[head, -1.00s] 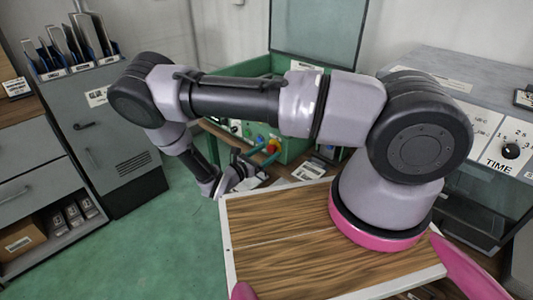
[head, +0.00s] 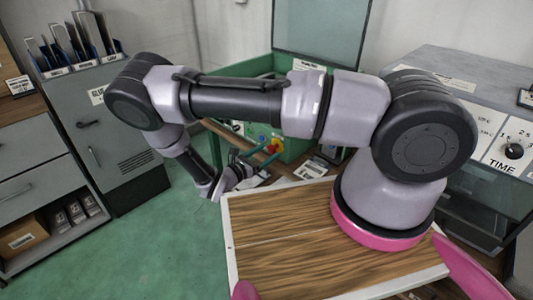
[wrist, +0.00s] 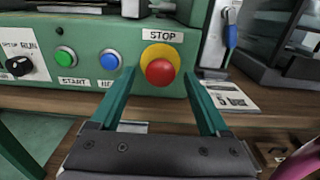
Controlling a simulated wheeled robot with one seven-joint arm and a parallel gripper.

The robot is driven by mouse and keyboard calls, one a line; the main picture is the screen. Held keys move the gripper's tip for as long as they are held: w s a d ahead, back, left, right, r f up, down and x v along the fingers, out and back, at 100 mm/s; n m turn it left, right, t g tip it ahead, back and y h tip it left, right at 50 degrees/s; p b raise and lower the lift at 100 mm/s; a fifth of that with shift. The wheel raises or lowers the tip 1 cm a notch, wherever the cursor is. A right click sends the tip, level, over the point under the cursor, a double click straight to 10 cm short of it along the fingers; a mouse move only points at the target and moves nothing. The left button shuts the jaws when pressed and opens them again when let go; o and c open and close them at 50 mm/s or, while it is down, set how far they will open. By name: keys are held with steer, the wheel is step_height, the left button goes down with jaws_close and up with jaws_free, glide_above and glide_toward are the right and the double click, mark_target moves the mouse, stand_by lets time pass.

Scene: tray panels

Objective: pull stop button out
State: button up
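The red stop button (wrist: 160,72) sits on a yellow round base under a STOP label on the front of a green machine panel (wrist: 95,88). It also shows small in the head view (head: 272,148). My gripper (wrist: 158,80) is open in the wrist view, with one green finger to the left and one to the right of the button. The fingers look apart from the button, and the space between them is empty up to it. In the head view my gripper (head: 250,158) is partly hidden by its own wrist and hard to make out.
A green START button (wrist: 66,55), a blue button (wrist: 109,61) and a RUN selector knob (wrist: 20,66) are left of the stop button. A printed card (wrist: 228,97) lies on the wooden bench (wrist: 275,108) at right. A grey cabinet (head: 105,130) stands at left.

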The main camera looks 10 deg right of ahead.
steer(key=v, duration=1)
steer(key=shift+s+a, duration=0.25)
steer(key=shift+a, duration=0.1)
steer(key=shift+r, duration=0.1)
steer(key=d+r+m+g+y, duration=0.5)
steer(key=r+m, duration=0.3)
steer(key=r, duration=0.6)
steer(key=d+r+m+g+y, duration=0.35)
steer(key=r+m+g, duration=0.4)
steer(key=r, duration=0.55)
steer(key=s+d+r+m+t+y, duration=0.2)
steer(key=s+d+r+m+t, duration=0.1)
steer(key=r, duration=0.4)
steer(key=s+d+r+m+t+y, duration=0.2)
steer(key=s+r+m, duration=0.3)
steer(key=r, duration=0.3)
steer(key=s+d+r+m+t+y, duration=0.3)
steer(key=s+r+m+t+y, duration=0.1)
steer(key=r, duration=0.4)
steer(key=shift+s+d+m+t, duration=0.2)
steer(key=shift+d+m+t, duration=0.15)
steer(key=shift+m, duration=0.4)
steer(key=shift+y, duration=0.25)
